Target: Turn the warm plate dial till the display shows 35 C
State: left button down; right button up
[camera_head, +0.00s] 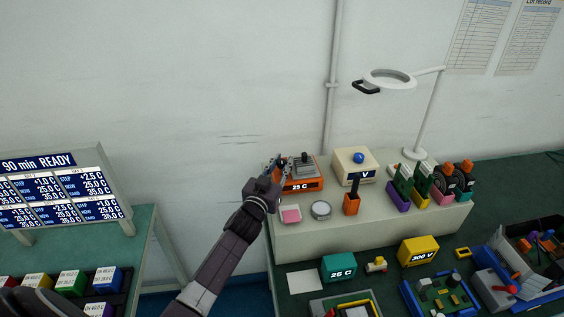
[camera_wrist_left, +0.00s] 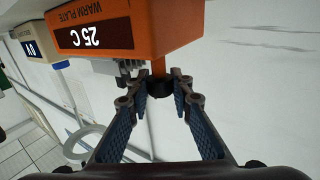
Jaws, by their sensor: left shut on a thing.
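The orange warm plate (camera_head: 314,185) sits at the left end of the raised cream shelf, with a grey top. Its display reads 25 C, also legible upside down on the warm plate in the left wrist view (camera_wrist_left: 130,40). My left gripper (camera_head: 281,166) is at the plate's left side. In the left wrist view the fingertips of my left gripper (camera_wrist_left: 160,86) are closed around the dark round dial (camera_wrist_left: 160,90), which sticks out on a short orange stem. The fingers partly hide the dial. My right gripper is not in view.
A beige box with a blue knob (camera_head: 358,157), an orange cup (camera_head: 351,205), a round silver dish (camera_head: 321,210) and a pink pad (camera_head: 290,214) share the shelf. A lamp (camera_head: 390,79) overhangs it. A teal box (camera_head: 338,268) reading 25 C stands below.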

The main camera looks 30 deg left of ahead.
pick_arm(q)
jog(key=m+h+p, duration=0.1)
jog(key=m+h, duration=0.1)
jog(key=h, duration=0.1)
jog(key=shift+a, duration=0.15)
jog(key=shift+m+h, duration=0.7)
jog(key=shift+h, duration=0.5)
jog(key=m+h+b, duration=0.1)
jog(key=m+g+h+b, duration=0.1)
jog(key=h, duration=0.1)
jog(key=shift+f+h, duration=0.2)
jog(key=shift+h, duration=0.1)
jog(key=shift+r+m+g+h+b, duration=0.15)
jog(key=shift+m+g+h+b, duration=0.35)
jog(key=shift+m+h+b, duration=0.45)
jog(key=c, duration=2)
grip_release()
jog(key=shift+r, duration=0.1)
